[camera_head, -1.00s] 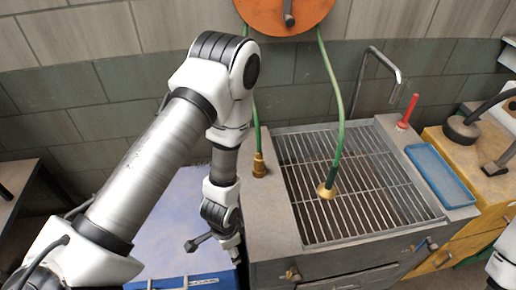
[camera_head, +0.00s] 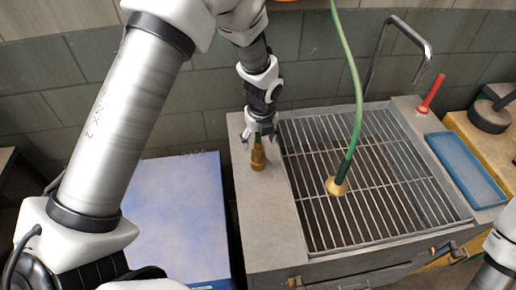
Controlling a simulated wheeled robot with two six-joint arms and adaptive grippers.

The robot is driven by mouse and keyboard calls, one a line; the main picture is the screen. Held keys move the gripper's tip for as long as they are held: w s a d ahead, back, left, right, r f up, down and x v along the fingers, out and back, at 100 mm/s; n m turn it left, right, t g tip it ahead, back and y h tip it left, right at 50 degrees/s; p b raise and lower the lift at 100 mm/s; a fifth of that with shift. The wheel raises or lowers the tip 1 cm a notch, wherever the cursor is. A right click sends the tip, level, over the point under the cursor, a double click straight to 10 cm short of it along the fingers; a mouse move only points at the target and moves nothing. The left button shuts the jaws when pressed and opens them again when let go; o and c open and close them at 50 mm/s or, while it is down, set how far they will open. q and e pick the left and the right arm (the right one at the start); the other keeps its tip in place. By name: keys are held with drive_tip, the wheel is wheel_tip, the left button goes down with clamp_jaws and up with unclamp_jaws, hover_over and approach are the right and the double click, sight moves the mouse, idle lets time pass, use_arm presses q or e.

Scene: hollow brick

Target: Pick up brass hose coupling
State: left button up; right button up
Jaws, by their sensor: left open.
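My right gripper is out of view; only part of my right arm shows at the right edge.
A second green hose (camera_head: 354,110) hangs with a flared brass end (camera_head: 336,187) at the metal grate (camera_head: 312,222). A bent tap (camera_head: 405,32) rises behind. A red-handled tool (camera_head: 432,93) and blue tray (camera_head: 466,168) are on the right. A blue-topped box (camera_head: 178,215) is left.

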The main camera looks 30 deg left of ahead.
sight(258, 148)
use_arm(q)
drive_tip(key=f, duration=0.3)
drive_tip(key=w+a+f, duration=0.1)
drive_tip(key=shift+f+p, duration=0.3)
drive_tip(key=shift+f, duration=0.1)
drive_tip(key=shift+s+d+r, duration=0.15)
drive_tip(key=shift+s+r, duration=0.05)
drive_tip(key=shift+s, duration=0.05)
drive_tip(key=c, duration=0.3)
drive_tip(key=shift+s, duration=0.1)
drive_tip(key=c, duration=1)
